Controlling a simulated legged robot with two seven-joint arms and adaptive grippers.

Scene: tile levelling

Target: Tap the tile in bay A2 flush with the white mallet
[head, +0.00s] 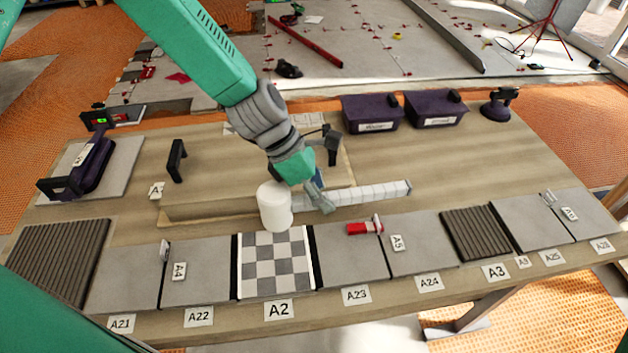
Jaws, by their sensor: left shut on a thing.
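The tile in bay A2 (277,268) is a grey and white checkered square at the front of the table, behind the A2 label (279,310). The white mallet (274,207) shows as a white cylindrical head just above the back edge of that tile. My left gripper (318,198) comes down from above, just right of the mallet head, and is shut on the mallet. The gripper partly hides the handle. Whether the head touches the tile and how far the tile stands proud cannot be told. My right gripper is not in view.
Grey tiles flank A2 in A22 (198,275) and A23 (350,262). A red clip (363,228) sits on A23. Purple boxes (372,112) stand at the back; a purple tool (92,165) is at the left.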

